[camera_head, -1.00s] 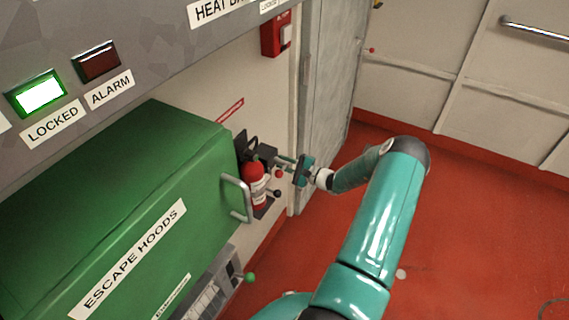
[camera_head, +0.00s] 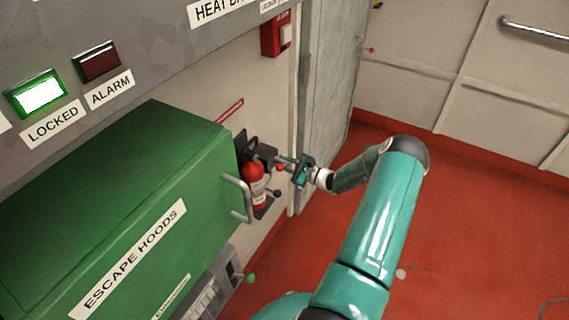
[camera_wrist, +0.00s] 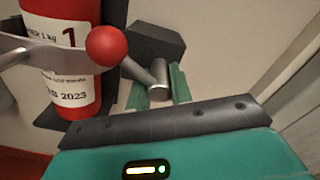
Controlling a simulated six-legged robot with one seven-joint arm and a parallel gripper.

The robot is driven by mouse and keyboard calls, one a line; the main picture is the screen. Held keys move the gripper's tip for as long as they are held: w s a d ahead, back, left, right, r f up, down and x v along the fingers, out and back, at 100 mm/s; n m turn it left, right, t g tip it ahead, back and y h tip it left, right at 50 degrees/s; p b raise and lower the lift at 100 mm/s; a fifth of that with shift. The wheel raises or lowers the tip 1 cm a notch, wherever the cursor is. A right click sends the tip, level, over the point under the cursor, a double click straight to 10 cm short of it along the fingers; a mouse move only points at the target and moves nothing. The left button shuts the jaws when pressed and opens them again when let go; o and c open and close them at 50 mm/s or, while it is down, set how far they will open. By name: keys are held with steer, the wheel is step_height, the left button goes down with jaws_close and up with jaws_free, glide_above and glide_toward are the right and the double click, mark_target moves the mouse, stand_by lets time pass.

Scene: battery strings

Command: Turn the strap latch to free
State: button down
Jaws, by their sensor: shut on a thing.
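The strap latch (camera_wrist: 135,70) is a metal lever with a red ball (camera_wrist: 106,45) at its end and a round metal pivot. It sits by the grey metal strap (camera_wrist: 15,55) around the red fire extinguisher (camera_wrist: 85,95). My gripper (camera_wrist: 157,92) is shut on the latch at its pivot, with a teal finger on either side. In the head view my gripper (camera_head: 291,163) is at the wall beside the extinguisher (camera_head: 256,186), and the red ball (camera_head: 280,167) shows just left of it. The gripper body hides part of the latch there.
A green escape-hoods box (camera_head: 130,200) with a grey handle (camera_head: 236,197) stands close left of the extinguisher. A grey door (camera_head: 330,90) is behind my gripper. The LOCKED lamp (camera_head: 40,94) is lit; the ALARM lamp (camera_head: 97,62) is dark.

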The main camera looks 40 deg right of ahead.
steer(key=m, duration=0.6)
steer(key=shift+r, duration=0.1)
steer(key=m, duration=0.6)
steer(key=shift+w+m, duration=0.1)
steer(key=shift+m, duration=0.2)
steer(key=shift+d+r, duration=0.1)
steer(key=c, duration=1.3)
jaws_free()
steer(key=shift+o, duration=0.2)
steer(key=shift+s+d, duration=0.1)
steer(key=shift+s, duration=0.3)
steer(key=v, duration=1.3)
